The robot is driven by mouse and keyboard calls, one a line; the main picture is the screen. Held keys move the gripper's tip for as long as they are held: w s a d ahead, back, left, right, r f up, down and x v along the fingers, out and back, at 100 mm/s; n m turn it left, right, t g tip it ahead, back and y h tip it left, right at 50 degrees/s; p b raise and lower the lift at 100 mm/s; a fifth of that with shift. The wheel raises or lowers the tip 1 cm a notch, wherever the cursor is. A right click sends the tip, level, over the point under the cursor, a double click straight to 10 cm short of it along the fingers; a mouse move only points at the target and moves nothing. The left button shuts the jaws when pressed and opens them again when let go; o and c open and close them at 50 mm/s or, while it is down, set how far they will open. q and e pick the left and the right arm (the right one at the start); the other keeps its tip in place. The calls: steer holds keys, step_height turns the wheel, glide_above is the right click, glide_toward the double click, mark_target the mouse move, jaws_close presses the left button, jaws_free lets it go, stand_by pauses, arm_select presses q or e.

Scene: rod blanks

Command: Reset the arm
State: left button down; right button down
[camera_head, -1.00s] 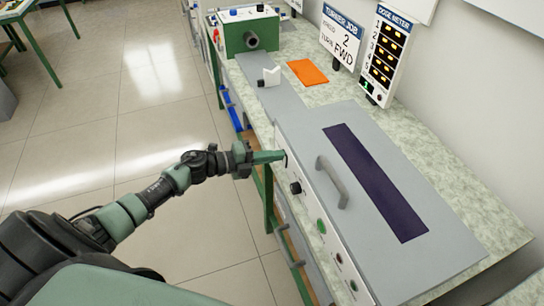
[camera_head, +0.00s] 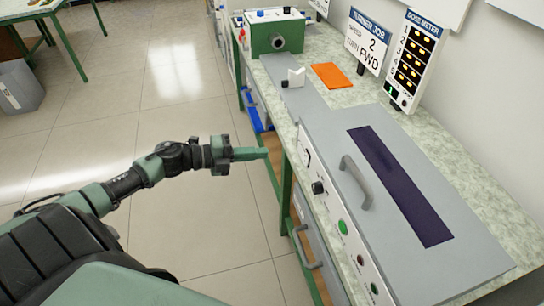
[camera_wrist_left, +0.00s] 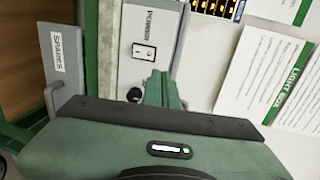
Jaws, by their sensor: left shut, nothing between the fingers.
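My left arm comes in from the left in the head view. Its green gripper (camera_head: 250,154) is shut and empty, held over the floor just left of the bench, apart from the grey machine (camera_head: 405,250). In the left wrist view the shut fingers (camera_wrist_left: 163,88) point toward a grey panel (camera_wrist_left: 145,45) with a switch labelled POWER and a black knob. My right gripper is not in view.
The grey machine has a handle (camera_head: 356,183) and a dark window (camera_head: 400,188). Behind it are an orange sheet (camera_head: 331,76), a green machine (camera_head: 277,36), a TURNER JOB sign (camera_head: 367,42) and a dose meter (camera_head: 413,60).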

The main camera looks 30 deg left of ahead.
arm_select(q)
steer(key=shift+s+a+r, duration=0.35)
steer(key=shift+s+a, duration=0.05)
steer(key=shift+s, duration=0.1)
